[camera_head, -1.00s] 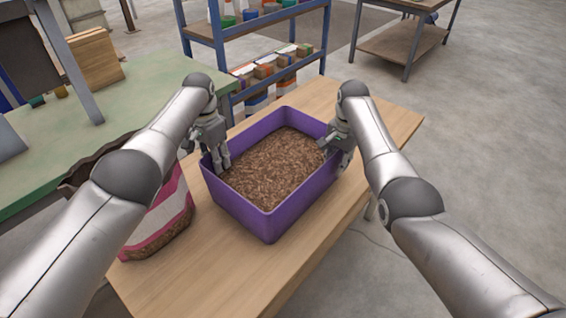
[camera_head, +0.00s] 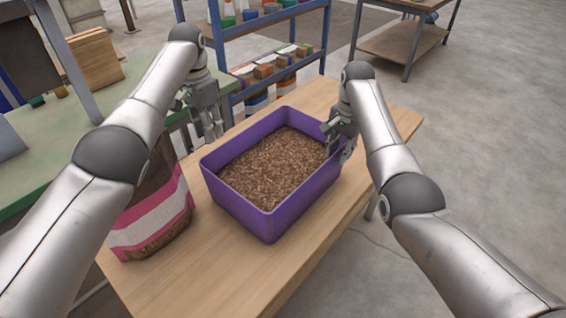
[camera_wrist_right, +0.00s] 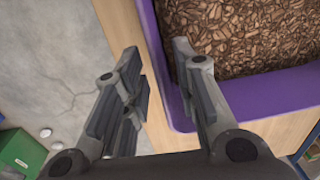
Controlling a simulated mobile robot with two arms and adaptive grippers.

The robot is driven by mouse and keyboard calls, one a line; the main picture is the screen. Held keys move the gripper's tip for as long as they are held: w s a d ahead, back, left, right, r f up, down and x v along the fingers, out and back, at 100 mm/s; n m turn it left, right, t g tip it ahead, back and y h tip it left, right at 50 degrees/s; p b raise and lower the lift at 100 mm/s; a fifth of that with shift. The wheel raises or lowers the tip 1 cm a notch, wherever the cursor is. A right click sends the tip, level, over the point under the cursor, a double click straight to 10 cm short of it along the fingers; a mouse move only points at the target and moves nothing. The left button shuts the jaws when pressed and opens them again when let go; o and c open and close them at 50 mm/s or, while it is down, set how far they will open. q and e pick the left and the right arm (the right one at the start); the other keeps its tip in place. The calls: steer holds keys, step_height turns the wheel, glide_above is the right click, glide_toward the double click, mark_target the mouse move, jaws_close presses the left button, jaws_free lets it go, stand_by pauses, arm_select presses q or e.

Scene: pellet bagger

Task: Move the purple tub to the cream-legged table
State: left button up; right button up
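The purple tub (camera_head: 275,222), full of brown pellets (camera_head: 272,168), stands upright on the wooden table (camera_head: 255,280). My left gripper (camera_head: 199,118) is empty, beyond the tub's far left corner and clear of its rim; its fingers look parted. My right gripper (camera_head: 338,140) is at the tub's right wall. In the right wrist view its fingers (camera_wrist_right: 160,95) are apart, one outside the tub and one over the rim on the pellet side. The purple wall (camera_wrist_right: 160,60) lies between them with a gap. No cream-coloured table legs are clearly seen.
An open brown, white and pink bag (camera_head: 155,215) stands left of the tub. A green-topped table (camera_head: 50,140) is at the left. A blue-framed shelf (camera_head: 270,55) stands behind. A brown table (camera_head: 400,42) stands at the back right, with open floor (camera_head: 480,130) before it.

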step_height(320, 180, up, 7)
steer(key=shift+s+r, duration=0.15)
steer(key=shift+d, duration=0.1)
stand_by(0.3)
